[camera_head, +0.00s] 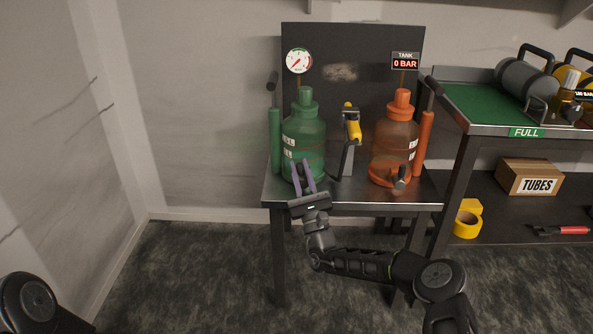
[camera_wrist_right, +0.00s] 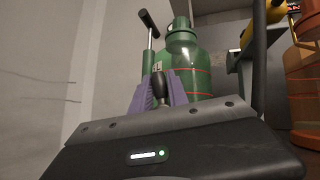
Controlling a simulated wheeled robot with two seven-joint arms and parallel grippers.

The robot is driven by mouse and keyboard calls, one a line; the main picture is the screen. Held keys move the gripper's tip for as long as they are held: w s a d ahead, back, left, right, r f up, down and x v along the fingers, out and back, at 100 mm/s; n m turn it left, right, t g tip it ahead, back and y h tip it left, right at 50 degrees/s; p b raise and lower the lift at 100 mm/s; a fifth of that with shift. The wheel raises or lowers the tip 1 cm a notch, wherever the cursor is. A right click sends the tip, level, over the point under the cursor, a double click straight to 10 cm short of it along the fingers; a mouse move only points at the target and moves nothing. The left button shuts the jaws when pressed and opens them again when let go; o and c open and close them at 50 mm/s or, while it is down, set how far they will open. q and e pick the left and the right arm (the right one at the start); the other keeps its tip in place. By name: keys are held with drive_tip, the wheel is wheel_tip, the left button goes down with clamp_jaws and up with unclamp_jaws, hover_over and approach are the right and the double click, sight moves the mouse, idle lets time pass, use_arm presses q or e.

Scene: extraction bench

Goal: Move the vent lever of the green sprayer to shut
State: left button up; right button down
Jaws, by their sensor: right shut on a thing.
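The green sprayer (camera_head: 304,135) stands on the left of the bench, and its bottle also shows in the right wrist view (camera_wrist_right: 190,62). Its vent lever (camera_wrist_right: 158,86) shows there as a dark, rounded handle between the purple fingers. My right gripper (camera_head: 303,172) is at the low front of the green sprayer, shut on the lever; it also shows in the right wrist view (camera_wrist_right: 160,90). The fingers hide most of the lever in the head view, so I cannot tell its setting. My left gripper is out of view.
An orange sprayer (camera_head: 396,145) with its own lever stands at the right of the bench (camera_head: 350,197). A yellow-and-black nozzle on a stand (camera_head: 351,125) is between them. A gauge (camera_head: 299,61) and a "0 BAR" display (camera_head: 405,61) are behind. A cart (camera_head: 457,110) stands right.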

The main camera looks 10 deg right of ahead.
drive_tip(key=shift+s+d+m+t+h, duration=0.1)
drive_tip(key=shift+d+m+t+h, duration=0.1)
drive_tip(key=shift+m+h, duration=1)
drive_tip(key=shift+d+m+t+h, duration=0.2)
drive_tip(key=shift+m+h, duration=0.9)
drive_tip(key=shift+m, duration=0.1)
drive_tip(key=c, duration=1.3)
unclamp_jaws()
drive_tip(key=shift+s+f+p, duration=0.3)
drive_tip(key=shift+s+p, duration=0.05)
drive_tip(key=shift+s, duration=0.1)
drive_tip(key=p+v, duration=0.1)
drive_tip(key=v, duration=0.5)
drive_tip(key=shift+s+f, duration=0.25)
